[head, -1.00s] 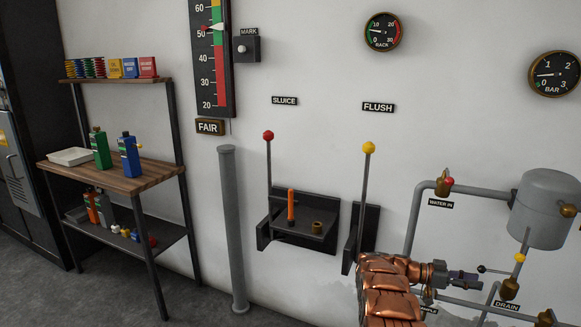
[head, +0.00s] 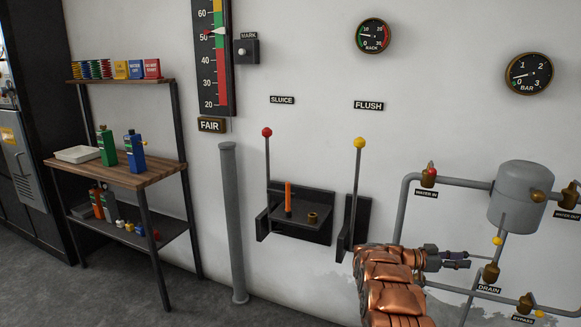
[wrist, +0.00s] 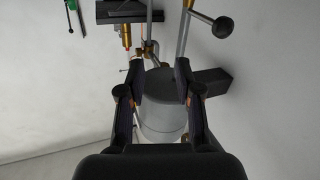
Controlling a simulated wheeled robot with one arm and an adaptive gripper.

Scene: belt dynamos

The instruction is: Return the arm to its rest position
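My copper-coloured arm (head: 388,285) reaches in from the bottom of the head view, bent at its segments. My gripper (head: 468,259) points right, in front of the pipework and below the grey tank (head: 522,195). In the wrist view my gripper (wrist: 157,68) shows its two dark fingers spread apart, with a clear gap and nothing held between them. A pale grey cylinder (wrist: 160,115) shows beyond the gap; I cannot tell its distance.
The flush lever (head: 357,185) with a yellow knob stands left of my gripper. The sluice lever (head: 267,170) and a vertical grey pipe (head: 233,225) are further left. A wooden-topped bench (head: 125,175) stands at the left. Valves and pipes crowd the right; grey floor is open at lower left.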

